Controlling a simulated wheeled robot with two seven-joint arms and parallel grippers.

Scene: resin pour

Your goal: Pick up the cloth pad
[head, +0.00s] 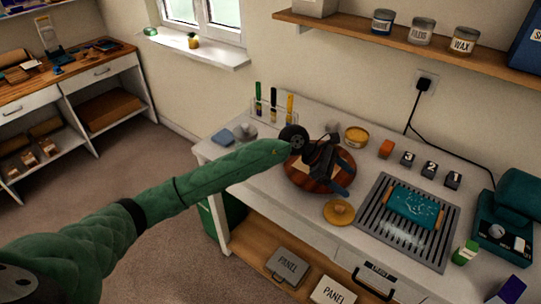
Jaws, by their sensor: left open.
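A small flat blue-grey pad (222,138), which looks like the cloth pad, lies at the left back end of the white bench. My left gripper (325,172) is open, to the right of the pad and apart from it. It is over a round reddish-brown wooden piece (304,183) and hides part of it. A small blue shape (341,191) shows at the gripper's lower end; I cannot tell what it is. My right gripper is not in view.
A rack with coloured tubes (273,105) stands at the bench's back. A yellow tin (356,135) and a round yellow lid (339,212) are near the gripper. A metal grate (378,228) bears a teal piece with wooden ends (413,208). A wall shelf (400,45) is above.

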